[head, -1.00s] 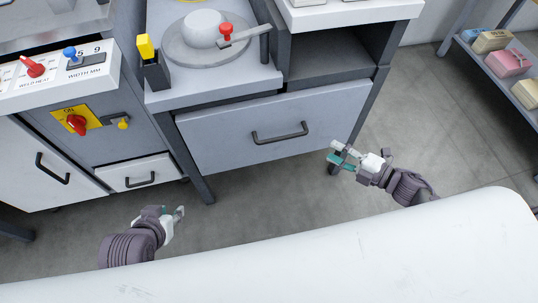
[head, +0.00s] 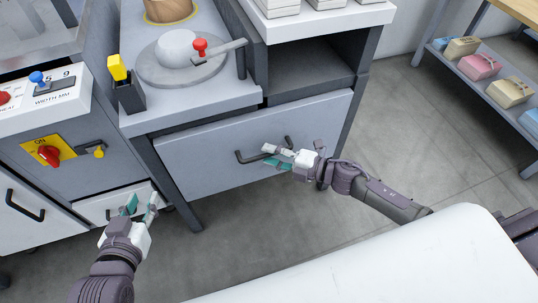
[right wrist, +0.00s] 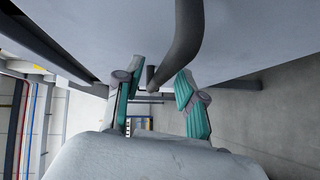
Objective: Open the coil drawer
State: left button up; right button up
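The wide grey drawer (head: 220,150), likely the coil drawer, is shut under the bench and has a dark bar handle (head: 245,158). My right gripper (head: 278,157) is open at the right part of this handle. In the right wrist view the dark handle (right wrist: 182,45) comes down between the two spread teal fingers (right wrist: 157,98); I cannot tell whether they touch it. My left gripper (head: 140,204) is open and empty, in front of a small white drawer (head: 95,210) at the left, whose handle it partly hides.
A control panel with a red knob (head: 48,155) is at the left. A plate with a lever (head: 180,65) stands on the bench above the drawer. A shelf with wrapped bundles (head: 480,67) is at the right. The floor before the drawer is open; a white surface (head: 400,265) fills the lower right.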

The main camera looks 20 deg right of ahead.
jog(key=shift+w+a, duration=0.35)
grip_shut()
